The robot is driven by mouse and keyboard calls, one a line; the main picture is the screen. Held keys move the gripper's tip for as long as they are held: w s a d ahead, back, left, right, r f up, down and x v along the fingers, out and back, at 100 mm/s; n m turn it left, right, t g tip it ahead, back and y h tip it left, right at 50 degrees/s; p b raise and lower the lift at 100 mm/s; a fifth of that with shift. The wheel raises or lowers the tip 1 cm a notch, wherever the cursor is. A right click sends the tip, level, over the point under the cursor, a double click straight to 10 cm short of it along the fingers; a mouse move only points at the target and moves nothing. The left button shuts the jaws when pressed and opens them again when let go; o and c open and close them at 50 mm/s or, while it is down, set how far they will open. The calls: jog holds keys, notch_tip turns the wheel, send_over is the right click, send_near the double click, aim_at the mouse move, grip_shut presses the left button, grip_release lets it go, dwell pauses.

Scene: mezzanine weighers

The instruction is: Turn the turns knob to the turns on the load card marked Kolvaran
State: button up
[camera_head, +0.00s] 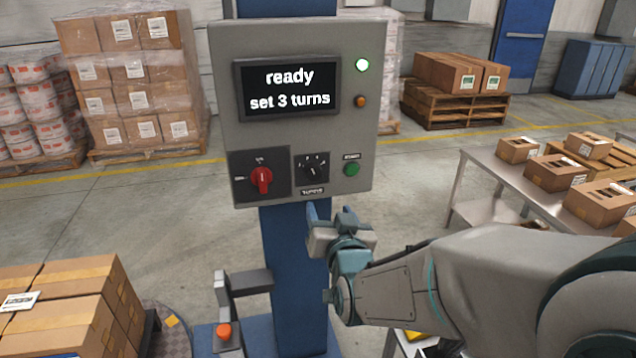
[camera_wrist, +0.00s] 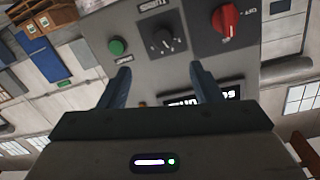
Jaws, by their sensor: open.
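The turns knob (camera_head: 312,168) is a small black dial on a dark plate low on the grey control panel (camera_head: 225,95). It also shows in the wrist view (camera_wrist: 162,41), upside down. The screen (camera_head: 289,89) reads "ready" and "set 3 turns". My gripper (camera_head: 340,212) is in front of the panel, just below the turns knob and apart from it. In the wrist view its two fingers (camera_wrist: 159,86) are spread with nothing between them. I cannot read the knob's scale marks. No load card marked Kolvaran can be read in these frames.
A red rotary switch (camera_head: 262,179) is left of the knob and a green button (camera_head: 351,169) is right of it. Boxes (camera_head: 65,300) stand front left; a table (camera_head: 480,160) with cartons is right.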

aim_at(314, 175)
jog(key=shift+t, duration=0.3)
jog(key=p+x, duration=0.4)
jog(key=x, duration=1)
jog(key=shift+s+a+f, duration=0.1)
jog(key=shift+a, duration=0.1)
jog(key=c, duration=1)
